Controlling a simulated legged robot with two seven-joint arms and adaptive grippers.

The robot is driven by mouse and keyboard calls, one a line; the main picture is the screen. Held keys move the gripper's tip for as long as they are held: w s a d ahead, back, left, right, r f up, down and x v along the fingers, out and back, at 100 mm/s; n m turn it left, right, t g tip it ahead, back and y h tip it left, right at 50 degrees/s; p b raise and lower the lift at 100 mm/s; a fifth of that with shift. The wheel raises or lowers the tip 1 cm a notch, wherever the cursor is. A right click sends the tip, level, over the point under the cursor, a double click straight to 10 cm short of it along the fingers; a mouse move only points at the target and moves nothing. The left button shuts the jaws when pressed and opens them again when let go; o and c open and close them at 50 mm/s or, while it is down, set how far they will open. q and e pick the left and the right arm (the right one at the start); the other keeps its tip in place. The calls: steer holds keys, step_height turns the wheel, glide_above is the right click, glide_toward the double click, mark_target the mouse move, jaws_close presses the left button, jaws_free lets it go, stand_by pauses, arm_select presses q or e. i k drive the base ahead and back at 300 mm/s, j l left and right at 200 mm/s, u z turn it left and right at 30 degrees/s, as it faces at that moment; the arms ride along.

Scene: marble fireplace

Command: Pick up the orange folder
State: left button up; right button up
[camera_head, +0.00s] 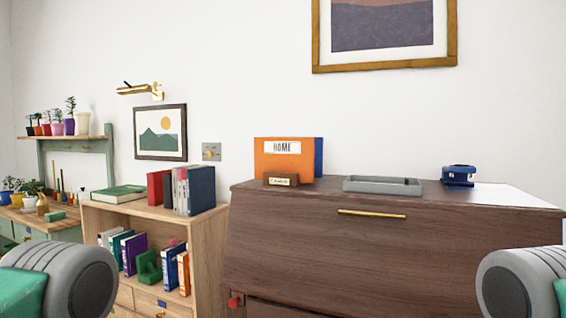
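The orange folder (284,164) stands upright on top of the dark brown cabinet (310,232), near its left end. It has a white label reading "HOME". A small brown block with a pale label (281,180) sits at its lower front, and a blue folder (319,157) shows right behind it. Grey rounded parts of my arms show at the lower left and lower right corners, well apart from the folder. Neither gripper's fingers are in view.
A grey tray (383,186), a blue stapler (458,176) and white paper (502,195) lie right of the folder on the cabinet. A lower wooden bookshelf (211,240) with books stands to the left. The wall is behind.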

mark_target(278, 154)
steer(key=i+j+z, duration=0.3)
steer(key=j+z, duration=0.15)
steer(key=j, duration=0.15)
steer(key=i+j+z, duration=0.2)
steer(key=j+z, duration=0.2)
steer(key=j, duration=0.2)
steer(key=i+j+z, duration=0.1)
steer(key=j+z, duration=0.35)
steer(key=j, duration=0.25)
steer(key=j+z, duration=0.45)
steer(key=j, duration=0.25)
